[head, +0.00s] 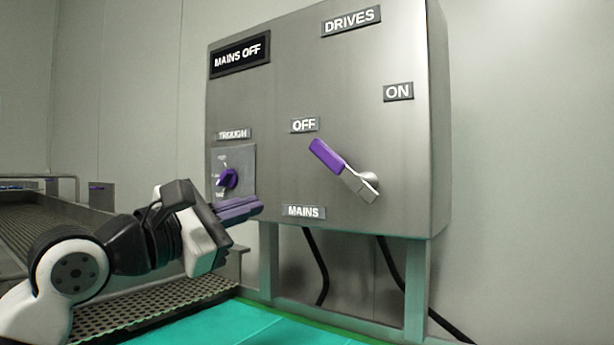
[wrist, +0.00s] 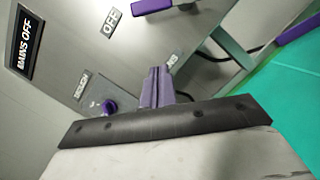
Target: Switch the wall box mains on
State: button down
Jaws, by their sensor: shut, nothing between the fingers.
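The grey wall box (head: 285,85) stands in the middle of the head view. Its mains handle (head: 342,168) has a purple grip and a silver arm on a pivot at the lower right. The grip points up-left to the OFF label (head: 304,125); the ON label (head: 398,92) is above right of the pivot. A display (head: 240,54) reads MAINS OFF. My gripper (head: 258,206) is shut and empty, in front of the box's lower left part, left of the handle and apart from it. The wrist view shows the shut fingers (wrist: 156,72) and part of the purple grip (wrist: 152,5).
A small purple trough knob (head: 228,178) sits on the box just left of my fingertips. Black cables (head: 318,265) hang below the box between its metal legs (head: 416,285). A green surface (head: 240,325) lies below, with a perforated metal tray (head: 165,300) to its left.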

aim_at(342, 170)
jog(key=shift+s, duration=0.1)
jog(key=w+d+r+p, duration=0.5)
jog(key=d, duration=0.4)
jog(key=shift+w, duration=0.4)
